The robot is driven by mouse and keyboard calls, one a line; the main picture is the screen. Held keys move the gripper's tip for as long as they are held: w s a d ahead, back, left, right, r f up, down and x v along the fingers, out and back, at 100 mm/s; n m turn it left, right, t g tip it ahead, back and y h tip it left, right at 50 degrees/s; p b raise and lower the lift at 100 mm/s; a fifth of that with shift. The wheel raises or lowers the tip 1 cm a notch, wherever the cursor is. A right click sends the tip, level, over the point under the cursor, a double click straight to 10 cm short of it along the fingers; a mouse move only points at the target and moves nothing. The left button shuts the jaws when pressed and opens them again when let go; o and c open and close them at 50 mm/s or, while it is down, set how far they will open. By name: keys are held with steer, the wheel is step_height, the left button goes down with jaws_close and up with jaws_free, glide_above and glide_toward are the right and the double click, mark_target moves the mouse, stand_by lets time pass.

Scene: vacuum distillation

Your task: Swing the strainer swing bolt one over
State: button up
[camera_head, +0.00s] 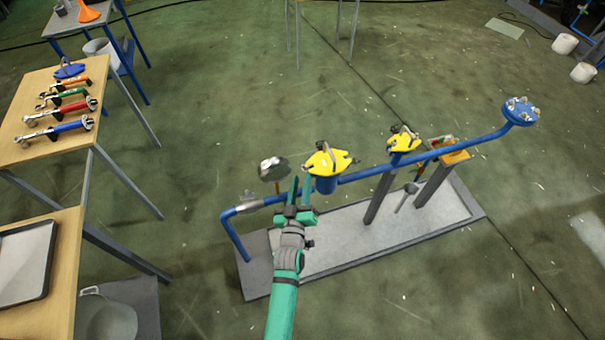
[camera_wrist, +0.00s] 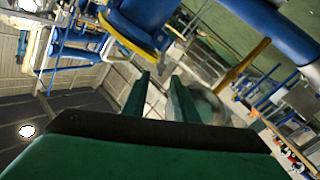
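A yellow cover (camera_head: 322,162) with dark swing-bolt hardware sits on a blue body on the blue pipe, just beyond my gripper. A second, smaller yellow cover (camera_head: 401,145) with dark hardware stands further right on the same pipe. I cannot tell which bolt is number one. My gripper (camera_head: 300,182) is in front of and slightly left of the nearer cover, with its fingers apart and nothing visible between them. In the wrist view, the two fingers (camera_wrist: 160,92) are parted, and a blue body with a yellow rim (camera_wrist: 128,36) shows above them.
A round gauge-like part (camera_head: 273,168) stands left of the nearer cover. The blue pipe (camera_head: 470,143) runs right to a bolted flange (camera_head: 520,111). A grey tray-like base (camera_head: 345,262) lies below. A wooden table (camera_head: 20,100) with several coloured tools stands at left.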

mark_target(304, 168)
steer(key=shift+w+d, duration=0.15)
steer(key=shift+w, duration=0.75)
steer(key=shift+w+d, duration=0.1)
steer(key=shift+w, duration=0.8)
steer(key=shift+c, duration=0.6)
jaws_close()
